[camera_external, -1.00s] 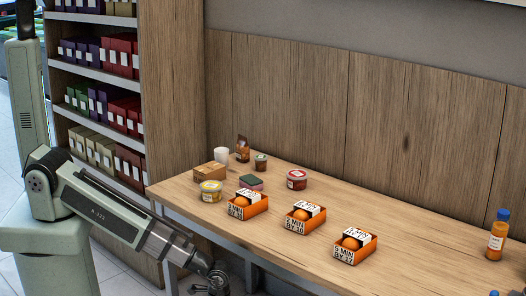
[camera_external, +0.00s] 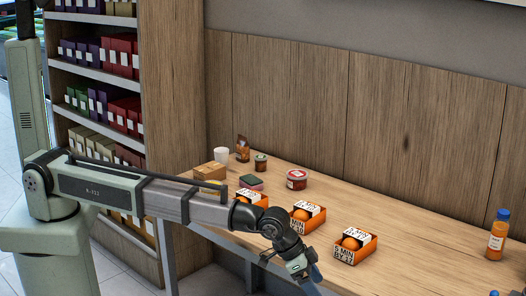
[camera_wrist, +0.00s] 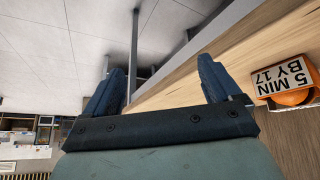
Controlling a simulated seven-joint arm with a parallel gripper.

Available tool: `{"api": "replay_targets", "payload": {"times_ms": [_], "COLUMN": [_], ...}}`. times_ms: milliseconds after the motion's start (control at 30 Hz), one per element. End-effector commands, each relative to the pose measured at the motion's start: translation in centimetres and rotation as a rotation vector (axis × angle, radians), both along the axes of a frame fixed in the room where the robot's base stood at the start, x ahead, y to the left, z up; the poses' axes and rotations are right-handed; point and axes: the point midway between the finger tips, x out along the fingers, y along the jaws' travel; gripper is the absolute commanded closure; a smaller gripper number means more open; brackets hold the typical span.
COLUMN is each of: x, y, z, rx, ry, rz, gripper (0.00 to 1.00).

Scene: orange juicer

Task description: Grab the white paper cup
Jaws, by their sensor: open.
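The white paper cup (camera_external: 221,154) stands upright at the far left end of the wooden table, behind a cardboard box, in the external view. My gripper (camera_external: 313,274) is at the table's front edge, far to the right of the cup and nearer the camera. In the wrist view my gripper (camera_wrist: 160,82) has its two blue fingers spread apart with nothing between them. The cup does not show in the wrist view.
Beside the cup are a cardboard box (camera_external: 210,171), a brown pouch (camera_external: 242,148), a small jar (camera_external: 260,162), a sponge (camera_external: 251,182) and a red tub (camera_external: 297,179). Orange boxes (camera_external: 354,246) line the front. A juice bottle (camera_external: 497,236) stands right.

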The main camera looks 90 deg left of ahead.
Motion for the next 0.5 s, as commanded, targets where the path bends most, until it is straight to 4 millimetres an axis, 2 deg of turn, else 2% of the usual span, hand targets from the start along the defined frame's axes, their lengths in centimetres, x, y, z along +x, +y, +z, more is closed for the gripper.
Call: {"api": "replay_targets", "payload": {"times_ms": [33,133,267,333,500], "x": [0.9,2.0,3.8,4.9,6.5], "y": [-0.5,-0.8,0.1,2.0,7.6], "z": [1.5,3.9,6.9,8.3,9.4], "rx": [-0.006,-0.01,-0.001,0.019,0.077], "ry": [-0.02,-0.051,-0.082,-0.09,-0.076], "rz": [-0.004,-0.01,-0.017,-0.022,-0.033], "gripper": [0.09,0.09,0.09,0.09,0.09]}}
